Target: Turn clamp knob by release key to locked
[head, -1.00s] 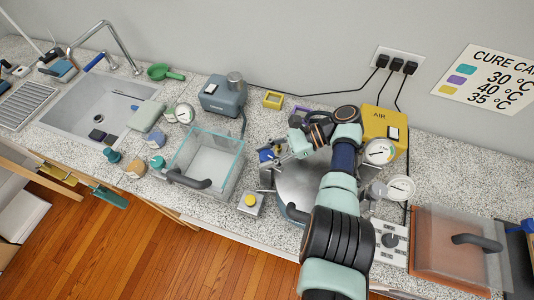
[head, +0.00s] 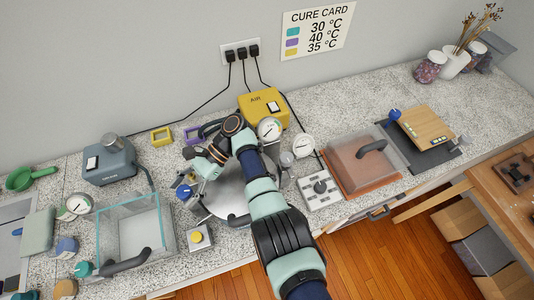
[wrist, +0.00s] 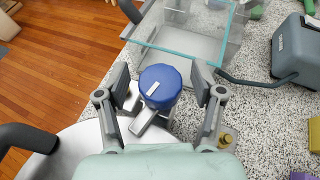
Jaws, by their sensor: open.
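The blue clamp knob (wrist: 160,87) has a white mark on its top and sits on a metal clamp arm at the rim of the steel pot (wrist: 75,150). My gripper (wrist: 162,80) is open, with one finger on each side of the knob and gaps visible between. In the head view the blue knob (head: 184,191) shows at the pot's left side, with my gripper (head: 196,177) right above it. A small box with a yellow button (head: 196,237) stands in front of the pot; I cannot tell whether it is the release key.
A glass box (head: 128,232) stands to the left of the pot. A yellow AIR unit (head: 262,106) and gauges stand behind and right. A white dial panel (head: 320,188) and an orange-based covered tray (head: 363,160) lie further right. My arm covers much of the pot.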

